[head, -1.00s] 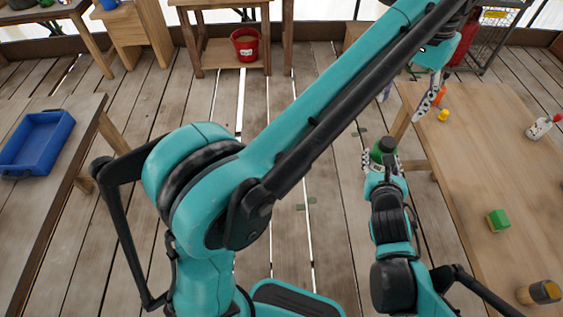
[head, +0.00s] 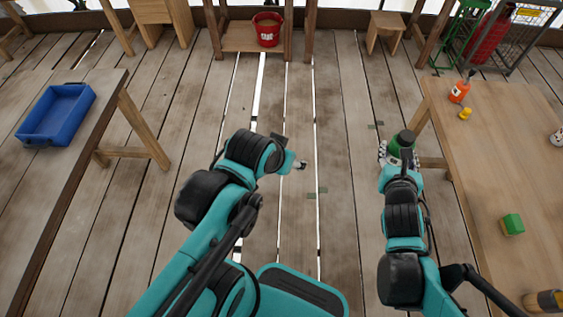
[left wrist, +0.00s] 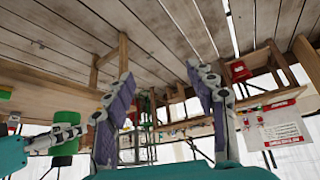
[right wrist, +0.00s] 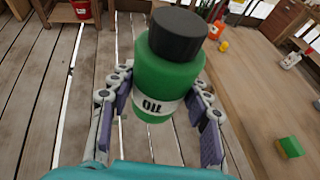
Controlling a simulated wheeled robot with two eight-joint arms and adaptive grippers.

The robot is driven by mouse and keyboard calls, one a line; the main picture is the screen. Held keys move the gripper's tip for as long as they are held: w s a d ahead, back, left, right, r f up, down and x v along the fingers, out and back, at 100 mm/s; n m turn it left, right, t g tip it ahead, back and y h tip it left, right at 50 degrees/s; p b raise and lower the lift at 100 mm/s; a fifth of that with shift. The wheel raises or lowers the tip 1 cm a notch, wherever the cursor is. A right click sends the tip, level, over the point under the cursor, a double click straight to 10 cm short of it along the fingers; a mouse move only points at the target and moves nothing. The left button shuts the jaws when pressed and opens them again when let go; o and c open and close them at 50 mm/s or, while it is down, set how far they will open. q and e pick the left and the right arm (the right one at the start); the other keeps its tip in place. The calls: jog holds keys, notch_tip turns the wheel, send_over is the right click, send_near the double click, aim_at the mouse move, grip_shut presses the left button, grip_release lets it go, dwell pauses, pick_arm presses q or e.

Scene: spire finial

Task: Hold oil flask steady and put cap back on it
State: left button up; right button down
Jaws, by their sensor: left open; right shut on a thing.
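The green oil flask (head: 400,150) is held by my right gripper (head: 397,165), to the left of the right-hand table. The right wrist view shows the flask (right wrist: 165,82) with its white OIL label between the fingers, slightly tilted in the picture. A wide black cap (right wrist: 178,34) sits on top of the flask; it also shows in the head view (head: 405,137). My left gripper (head: 301,165) is apart from the flask, to its left. In the left wrist view its fingers (left wrist: 165,100) are spread and empty. The flask (left wrist: 66,126) shows there, upside down.
The right-hand table (head: 500,175) bears an orange bottle (head: 459,92), a small yellow object (head: 466,114), a green block (head: 512,224) and a dark-topped jar (head: 545,301). A blue tray (head: 57,114) rests on the left table. Open floor lies between the tables.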

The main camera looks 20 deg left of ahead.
pick_arm(q)
jog(key=shift+s+a+f, duration=0.2)
jog(key=shift+s+f, duration=0.05)
jog(key=shift+f, duration=0.2)
jog(key=shift+s+a+f, duration=0.2)
jog(key=shift+s+f, duration=0.05)
jog(key=shift+f, duration=0.2)
pick_arm(e)
jog(key=shift+w, duration=0.1)
